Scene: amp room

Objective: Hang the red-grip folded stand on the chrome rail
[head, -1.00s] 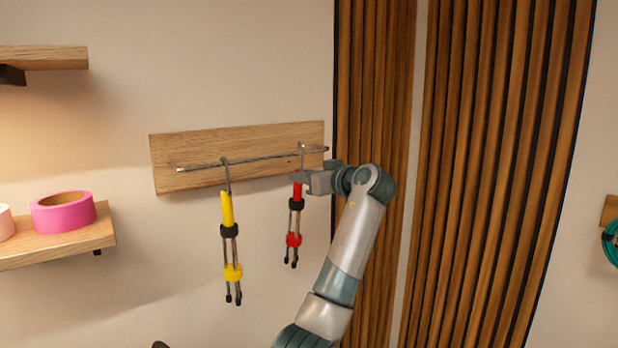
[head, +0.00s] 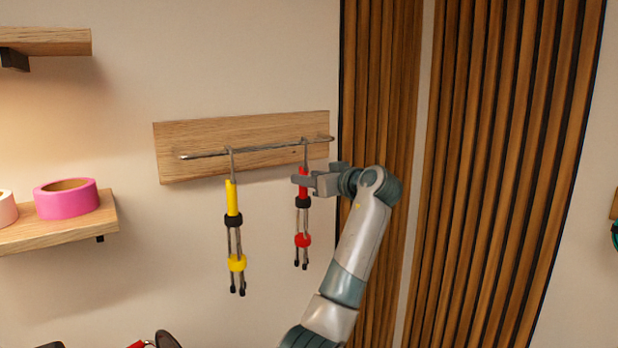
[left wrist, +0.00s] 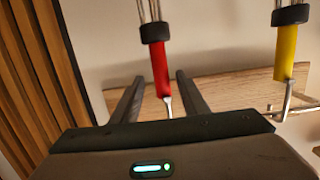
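The red-grip folded stand (head: 303,186) hangs upright below the chrome rail (head: 265,149), near its right end. Its hook appears over the rail in the head view. My left gripper (head: 299,180) is at the red grip. In the left wrist view its fingers (left wrist: 160,78) stand apart on both sides of the red grip (left wrist: 160,66), with gaps visible. That view is upside down, and my gripper body hides the top of the hook there. My right gripper is not in view.
A yellow-grip folded stand (head: 232,197) hangs on the rail to the left. The rail is on a wooden board (head: 170,135). A shelf (head: 60,237) with pink tape (head: 66,199) is at left. Wooden slats (head: 380,100) stand right of the board.

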